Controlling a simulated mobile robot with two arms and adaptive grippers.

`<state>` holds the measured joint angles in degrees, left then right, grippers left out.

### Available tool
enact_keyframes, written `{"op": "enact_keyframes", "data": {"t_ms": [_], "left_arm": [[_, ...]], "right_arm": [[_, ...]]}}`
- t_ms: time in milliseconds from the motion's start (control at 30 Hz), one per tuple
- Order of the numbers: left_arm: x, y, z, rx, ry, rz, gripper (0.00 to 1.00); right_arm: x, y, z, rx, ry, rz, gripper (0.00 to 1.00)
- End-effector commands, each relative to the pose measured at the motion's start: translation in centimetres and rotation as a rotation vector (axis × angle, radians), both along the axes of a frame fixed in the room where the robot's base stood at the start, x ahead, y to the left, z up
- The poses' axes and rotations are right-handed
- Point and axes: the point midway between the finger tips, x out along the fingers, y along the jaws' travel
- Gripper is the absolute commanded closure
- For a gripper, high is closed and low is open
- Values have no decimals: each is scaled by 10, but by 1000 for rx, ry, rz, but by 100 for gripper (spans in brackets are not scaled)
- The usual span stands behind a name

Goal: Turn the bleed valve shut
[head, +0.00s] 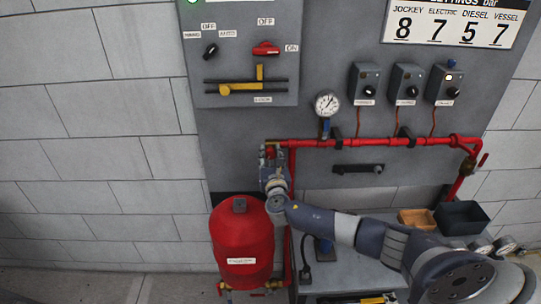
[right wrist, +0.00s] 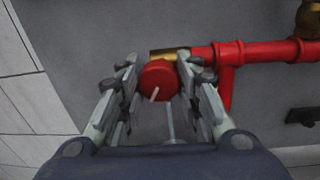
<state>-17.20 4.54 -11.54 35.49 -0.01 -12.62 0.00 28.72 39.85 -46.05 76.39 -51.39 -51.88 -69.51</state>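The bleed valve's round red knob (right wrist: 158,80) faces me in the right wrist view. It sits by a brass fitting (right wrist: 170,54) at the left end of the red pipe. A short white mark on the knob points down and slightly left. My right gripper (right wrist: 157,84) has one finger on each side of the knob. I cannot tell whether the fingers press on it. In the head view my right gripper (head: 270,164) is at the pipe's left end, covering part of the red knob (head: 270,151). My left gripper is not in view.
The red pipe (head: 362,143) runs right along the grey panel. A pressure gauge (head: 327,104) and several switch boxes (head: 406,84) are above it. A red tank (head: 240,245) stands below my right gripper. A dark bin (head: 462,218) and a tan tray (head: 416,219) sit at the right.

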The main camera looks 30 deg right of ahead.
Motion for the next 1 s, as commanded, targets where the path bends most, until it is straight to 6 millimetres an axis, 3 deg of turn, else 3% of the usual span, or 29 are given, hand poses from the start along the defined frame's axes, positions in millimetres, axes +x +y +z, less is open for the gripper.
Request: {"op": "enact_keyframes", "data": {"t_ms": [67,467,1000], "left_arm": [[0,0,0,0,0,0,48],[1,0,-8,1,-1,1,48],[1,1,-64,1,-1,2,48]], "right_arm": [[0,0,0,0,0,0,92],[0,0,-3,41,-25,0,93],[0,0,-6,403,-250,-1,93]]}}
